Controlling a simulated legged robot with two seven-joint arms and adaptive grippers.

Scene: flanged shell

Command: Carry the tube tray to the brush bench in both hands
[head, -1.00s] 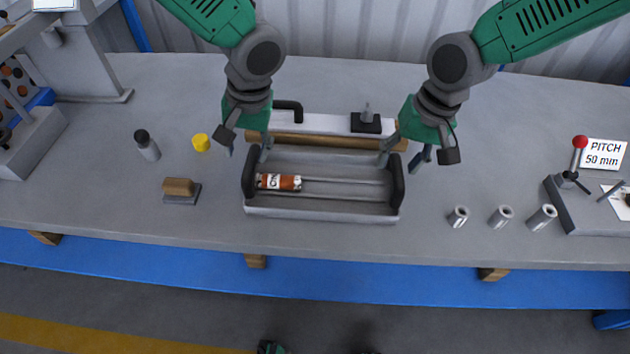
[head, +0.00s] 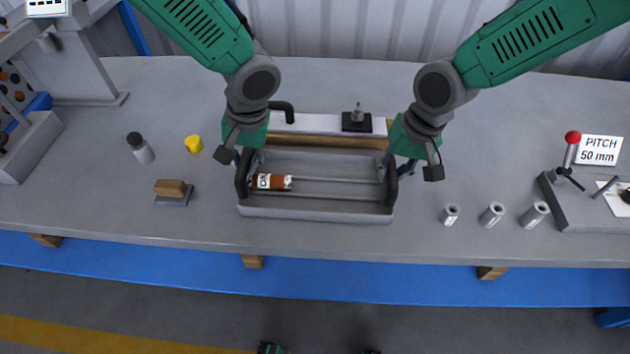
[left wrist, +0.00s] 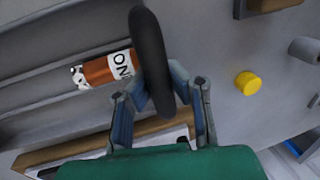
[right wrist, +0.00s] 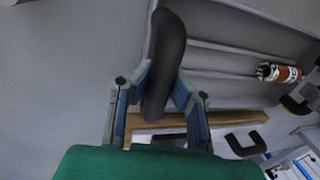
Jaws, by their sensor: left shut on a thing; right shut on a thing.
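The tube tray (head: 315,215) is a grey open tray with a black handle at each end, resting on the bench. A copper-coloured tube with a white label (head: 271,181) lies in its left part; the label also shows in the left wrist view (left wrist: 120,66). My left gripper (head: 242,160) is shut on the left black handle (left wrist: 150,60), with a finger on each side of it. My right gripper (head: 396,165) is shut on the right black handle (right wrist: 166,60) in the same way. The fingertips are partly hidden in the head view.
Behind the tray are a wooden strip (head: 330,142) and a white fixture with a black clamp (head: 357,122). To the left are a yellow cap (head: 194,144), a brush (head: 172,190) and a dark-capped bottle (head: 140,148). Several metal sleeves (head: 491,214) and a red-knobbed lever (head: 572,138) stand to the right.

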